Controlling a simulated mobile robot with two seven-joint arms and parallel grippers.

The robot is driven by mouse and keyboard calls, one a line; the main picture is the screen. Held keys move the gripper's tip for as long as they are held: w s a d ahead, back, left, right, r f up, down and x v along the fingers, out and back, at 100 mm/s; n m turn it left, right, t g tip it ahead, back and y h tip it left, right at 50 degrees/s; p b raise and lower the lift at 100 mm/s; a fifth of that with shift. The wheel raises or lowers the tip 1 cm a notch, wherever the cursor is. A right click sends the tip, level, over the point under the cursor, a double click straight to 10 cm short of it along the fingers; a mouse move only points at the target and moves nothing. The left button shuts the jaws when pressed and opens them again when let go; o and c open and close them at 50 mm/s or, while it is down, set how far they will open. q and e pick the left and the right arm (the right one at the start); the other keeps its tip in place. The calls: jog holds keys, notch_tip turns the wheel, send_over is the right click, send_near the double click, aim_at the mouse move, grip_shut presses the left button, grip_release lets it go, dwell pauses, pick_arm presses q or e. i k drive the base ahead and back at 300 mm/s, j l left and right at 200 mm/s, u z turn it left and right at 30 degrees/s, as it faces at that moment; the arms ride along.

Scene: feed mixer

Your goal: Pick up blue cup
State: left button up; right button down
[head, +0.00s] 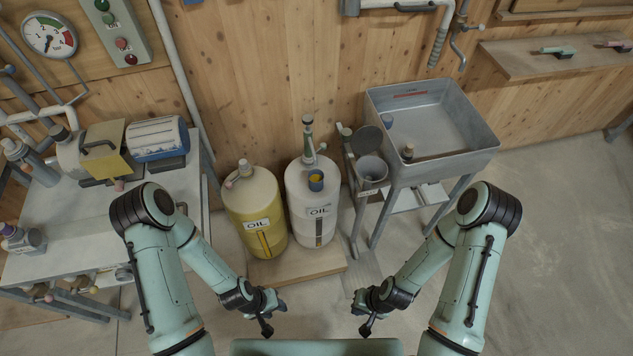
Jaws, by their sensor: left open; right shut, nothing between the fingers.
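A blue-grey cup (316,181) with yellow inside is at the front of the white oil barrel (312,205), below its tap. A second small blue cup (387,121) is in the metal sink (432,118), near its left wall. My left gripper (274,317) is open and empty, low in front of the barrels and well apart from both cups. My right gripper (362,316) is shut and empty, to the right of the left one and also apart from both cups.
A yellow oil barrel (255,208) stands left of the white one on a wooden platform (297,266). A grey bucket (372,170) hangs beside the sink. A cluttered metal table (85,215) is at the left. The floor (560,230) at the right is clear.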

aim_at(315, 177)
jog(key=i+l, duration=0.15)
jog(key=l, duration=0.2)
jog(key=i+l+u, duration=0.1)
jog(key=l, duration=0.25)
jog(key=i+l, duration=0.2)
jog(key=l, duration=0.15)
jog(key=i+l, duration=0.15)
jog(key=l, duration=0.2)
jog(key=i+l+u, duration=0.1)
jog(key=l, duration=0.2)
jog(key=i+l, duration=0.15)
jog(key=l, duration=0.25)
